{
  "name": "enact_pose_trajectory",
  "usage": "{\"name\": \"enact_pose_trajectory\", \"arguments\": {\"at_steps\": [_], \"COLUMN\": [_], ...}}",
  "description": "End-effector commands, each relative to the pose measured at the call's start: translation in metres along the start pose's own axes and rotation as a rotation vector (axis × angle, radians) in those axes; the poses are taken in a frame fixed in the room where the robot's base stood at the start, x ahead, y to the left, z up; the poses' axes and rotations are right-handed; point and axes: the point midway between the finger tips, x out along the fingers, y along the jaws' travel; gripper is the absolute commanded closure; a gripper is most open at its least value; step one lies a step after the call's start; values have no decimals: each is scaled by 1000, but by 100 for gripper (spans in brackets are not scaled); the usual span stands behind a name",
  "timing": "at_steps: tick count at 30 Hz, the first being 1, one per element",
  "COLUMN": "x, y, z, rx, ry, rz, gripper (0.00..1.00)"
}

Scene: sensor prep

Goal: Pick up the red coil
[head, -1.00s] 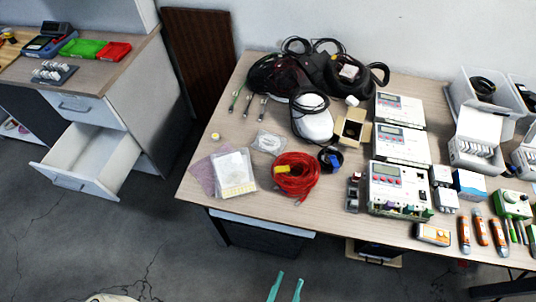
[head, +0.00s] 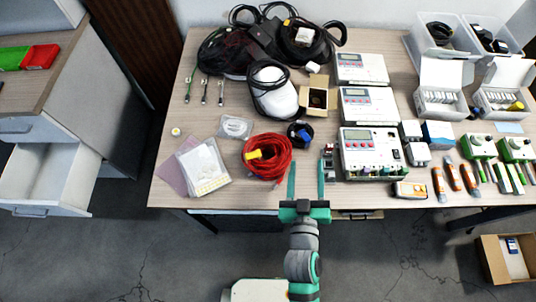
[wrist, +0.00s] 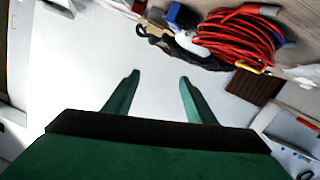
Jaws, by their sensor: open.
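The red coil (head: 267,156) is a bundle of red cable with a yellow tag, lying on the table near its front edge in the head view. It also shows at the top right of the wrist view (wrist: 238,36). My gripper (head: 306,165) is open and empty, with its green fingers pointing toward the table's front edge, to the right of the coil and apart from it. In the wrist view the gripper (wrist: 158,80) has nothing between its fingers.
A small black coil with a blue part (head: 300,134) lies right of the red coil. White meter boxes (head: 372,153) stand farther right. Bags with a white card (head: 203,167) lie left. An open drawer unit (head: 45,178) stands at the left. A cardboard box (head: 508,258) is on the floor.

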Motion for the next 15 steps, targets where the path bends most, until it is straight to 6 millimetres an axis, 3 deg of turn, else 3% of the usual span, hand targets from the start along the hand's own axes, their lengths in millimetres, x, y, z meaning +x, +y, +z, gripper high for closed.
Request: {"name": "enact_pose_trajectory", "arguments": {"at_steps": [1, 6, 15], "x": [19, 69, 126], "y": [11, 56, 130], "z": [-13, -48, -111], "rx": [-1, 24, 194], "ry": [21, 56, 103], "rz": [32, 169, 433], "gripper": [49, 49, 49]}}
